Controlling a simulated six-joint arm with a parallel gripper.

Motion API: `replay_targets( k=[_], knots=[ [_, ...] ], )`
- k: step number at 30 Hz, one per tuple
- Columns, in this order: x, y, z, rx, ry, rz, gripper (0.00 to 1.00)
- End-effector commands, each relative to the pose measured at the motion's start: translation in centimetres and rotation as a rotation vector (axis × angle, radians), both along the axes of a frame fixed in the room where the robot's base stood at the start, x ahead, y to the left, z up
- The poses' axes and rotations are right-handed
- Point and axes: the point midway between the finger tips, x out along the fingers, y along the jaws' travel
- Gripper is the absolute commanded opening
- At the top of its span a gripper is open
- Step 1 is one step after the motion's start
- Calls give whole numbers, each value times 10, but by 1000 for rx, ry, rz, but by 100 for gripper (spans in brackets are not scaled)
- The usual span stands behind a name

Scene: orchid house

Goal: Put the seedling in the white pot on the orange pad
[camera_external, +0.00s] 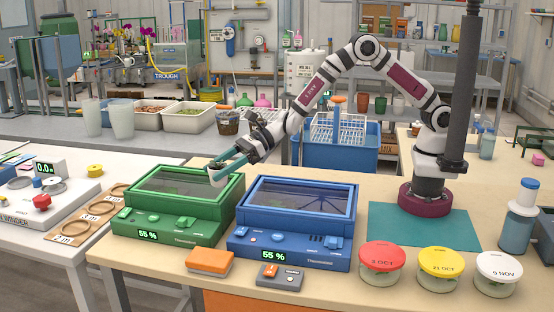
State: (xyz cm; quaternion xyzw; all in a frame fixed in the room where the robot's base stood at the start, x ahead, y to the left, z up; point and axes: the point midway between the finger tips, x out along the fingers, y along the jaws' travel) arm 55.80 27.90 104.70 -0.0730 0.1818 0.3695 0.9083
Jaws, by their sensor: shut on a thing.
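My gripper (218,174) is at the right part of the lid of the green box (170,230), low over its dark window. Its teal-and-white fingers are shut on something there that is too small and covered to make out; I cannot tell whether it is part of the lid. I cannot make out a seedling or a white pot. An orange pad-like block (210,261) lies on the table in front of the two boxes. The blue box (290,243) beside the green one has its dark-windowed lid down.
A small grey device (280,278) with an orange button lies right of the orange block. Jars with red (382,255), yellow (441,262) and white lids (499,266) stand at the front right. A teal mat (425,228) lies clear behind them. A blue-capped bottle (519,215) stands far right.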

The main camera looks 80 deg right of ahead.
Motion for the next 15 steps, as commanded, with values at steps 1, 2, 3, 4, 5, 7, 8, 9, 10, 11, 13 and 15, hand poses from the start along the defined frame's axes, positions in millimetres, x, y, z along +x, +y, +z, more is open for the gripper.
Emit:
replay_targets(
  k=[1,2,3,4,5,7,8,9,10,11,13,15],
  knots=[
    [-4,17,2,0,0,9,6],
    [-6,25,3,0,-1,11,6],
    [-8,32,3,-1,-1,12,6],
    [-10,37,3,-1,-1,13,6],
    [-11,42,2,0,0,14,6],
    [-14,57,-5,-1,1,16,6],
    [-16,66,-11,-1,3,17,6],
    [-18,78,-19,-1,3,18,6],
    [-20,88,-25,-2,2,18,6],
    [-21,98,-31,-2,2,19,6],
    [-24,119,-44,-2,1,17,6],
    [-26,136,-54,-2,1,17,6]
  ],
)
